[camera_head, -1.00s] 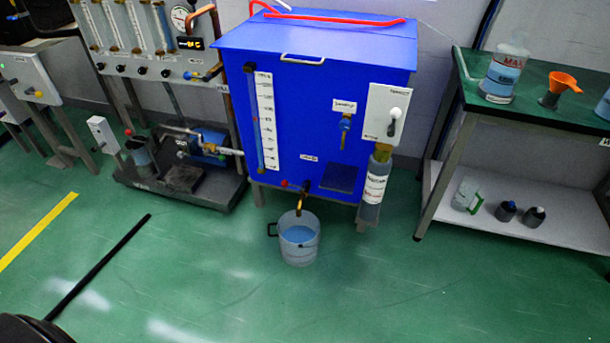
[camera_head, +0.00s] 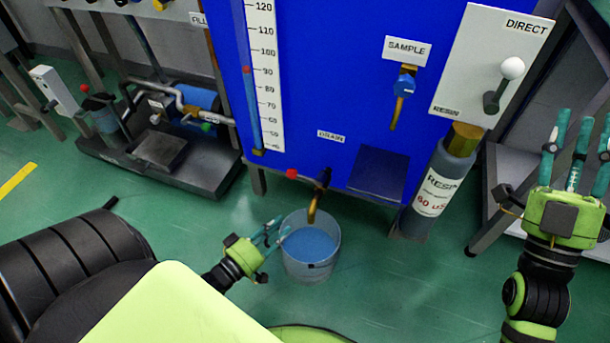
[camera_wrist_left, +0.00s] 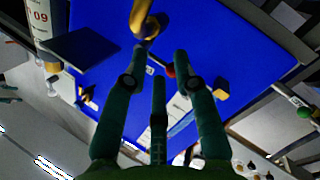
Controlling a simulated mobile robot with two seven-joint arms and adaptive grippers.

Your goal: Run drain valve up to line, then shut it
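The blue tank (camera_head: 330,70) carries a drain outlet with a DRAIN label (camera_head: 330,135), a red knob (camera_head: 291,174) and a brass spout (camera_head: 313,208). A clear bucket (camera_head: 310,268) holding blue liquid stands under the spout; I cannot make out a line on it. The tank's gauge scale (camera_head: 265,75) has a red mark beside it. My left gripper (camera_head: 272,236) is open and empty, left of the bucket and below the knob. In the left wrist view its spread fingers (camera_wrist_left: 158,84) point toward the red knob (camera_wrist_left: 170,71). My right gripper (camera_head: 577,150) is open and empty at the right.
A DIRECT lever panel (camera_head: 490,60) is above the cylinder. A pump skid (camera_head: 160,155) stands left.

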